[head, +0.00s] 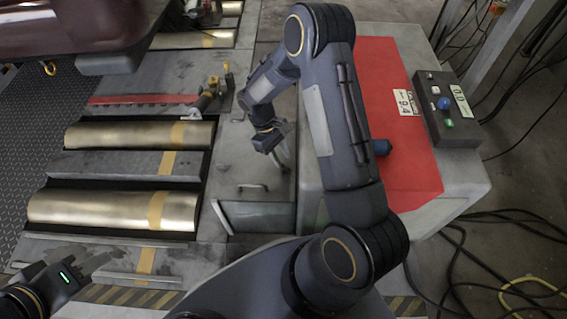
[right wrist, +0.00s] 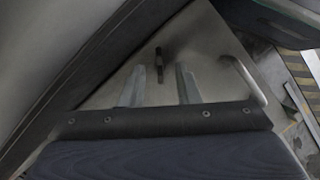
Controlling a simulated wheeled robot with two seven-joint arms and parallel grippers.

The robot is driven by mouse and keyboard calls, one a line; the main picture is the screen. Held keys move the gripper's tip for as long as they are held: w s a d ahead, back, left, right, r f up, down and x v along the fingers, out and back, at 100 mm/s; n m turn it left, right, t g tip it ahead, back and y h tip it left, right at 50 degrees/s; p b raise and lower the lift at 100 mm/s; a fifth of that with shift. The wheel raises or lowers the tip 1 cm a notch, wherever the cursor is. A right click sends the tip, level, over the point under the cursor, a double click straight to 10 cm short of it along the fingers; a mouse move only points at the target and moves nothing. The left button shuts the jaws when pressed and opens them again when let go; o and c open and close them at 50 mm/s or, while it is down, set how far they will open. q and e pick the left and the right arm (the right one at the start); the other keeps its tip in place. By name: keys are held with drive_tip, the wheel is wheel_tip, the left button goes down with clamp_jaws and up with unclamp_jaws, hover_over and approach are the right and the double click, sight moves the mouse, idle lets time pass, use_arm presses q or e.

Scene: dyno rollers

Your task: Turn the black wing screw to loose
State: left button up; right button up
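The black wing screw (right wrist: 159,62) stands up from a grey metal plate (right wrist: 205,45) in the right wrist view. Its wing looks narrow and dark, with the lower part running down between my fingers. My right gripper (right wrist: 161,88) is open, with one finger on each side of the screw and a gap on both sides. In the head view my right gripper (head: 281,158) points down over the grey plate beside the red-topped cabinet, and I cannot make out the screw there. My left gripper (head: 88,260) is at the lower left, empty, with its fingers apart.
A curved metal handle (right wrist: 246,78) rises from the plate right of my right gripper. The red-topped cabinet (head: 400,150) with a control box (head: 446,108) stands to the right. Brass rollers (head: 110,207) lie to the left. Cables cover the floor at right.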

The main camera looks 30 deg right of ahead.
sight(285, 167)
drive_tip(key=shift+b+x, duration=0.45)
drive_tip(key=shift+x, duration=1.2)
drive_tip(key=shift+c, duration=0.3)
clamp_jaws()
